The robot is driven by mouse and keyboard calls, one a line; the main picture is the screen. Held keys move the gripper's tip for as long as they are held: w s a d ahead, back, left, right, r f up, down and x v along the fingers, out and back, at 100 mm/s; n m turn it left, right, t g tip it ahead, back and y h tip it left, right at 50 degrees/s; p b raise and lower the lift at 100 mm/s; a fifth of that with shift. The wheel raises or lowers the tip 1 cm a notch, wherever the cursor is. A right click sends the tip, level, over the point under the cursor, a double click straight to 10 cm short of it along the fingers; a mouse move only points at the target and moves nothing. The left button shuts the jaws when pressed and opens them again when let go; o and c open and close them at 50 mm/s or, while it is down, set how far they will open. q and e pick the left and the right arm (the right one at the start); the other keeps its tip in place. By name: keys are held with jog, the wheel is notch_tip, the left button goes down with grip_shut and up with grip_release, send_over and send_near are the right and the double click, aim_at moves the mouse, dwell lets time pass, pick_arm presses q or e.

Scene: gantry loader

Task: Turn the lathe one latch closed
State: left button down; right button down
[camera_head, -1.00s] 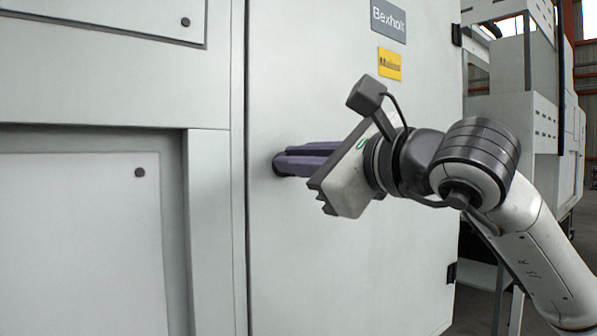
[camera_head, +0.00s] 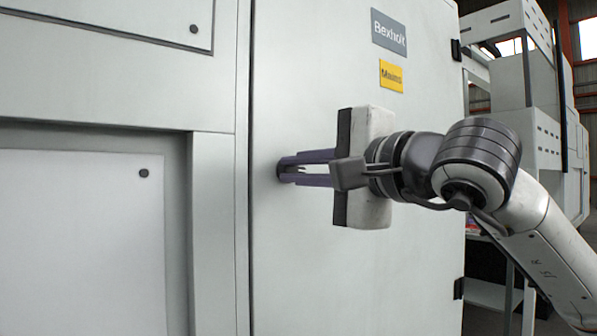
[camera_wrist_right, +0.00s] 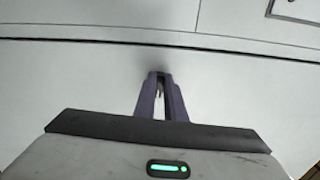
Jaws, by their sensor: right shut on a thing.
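The lathe door (camera_head: 320,270) is a pale grey panel with a grey "Bexholt" plate and a yellow label. My right gripper (camera_head: 284,169) reaches in from the right, its purple fingers shut at the door's left part, near the seam. The fingers lie one above the other in the head view, with a narrow gap between them. The latch is almost wholly hidden by the fingertips, so its angle cannot be read. In the right wrist view the gripper (camera_wrist_right: 160,76) meets the pale panel, with only a small sliver showing between the fingers. My left gripper is not in view.
A grey frame and recessed panel (camera_head: 80,235) with a dark round fastener stand left of the door seam. Dark hinges (camera_head: 458,289) sit on the door's right edge. More pale machinery (camera_head: 505,120) stands behind at right. The door face below my gripper is clear.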

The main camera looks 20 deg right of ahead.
jog(key=shift+n, duration=0.5)
jog(key=c, duration=1.8)
grip_release()
pick_arm(q)
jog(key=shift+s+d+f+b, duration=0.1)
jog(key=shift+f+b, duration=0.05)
jog(key=shift+b, duration=0.3)
pick_arm(e)
jog(key=v, duration=1)
jog(key=shift+s, duration=0.15)
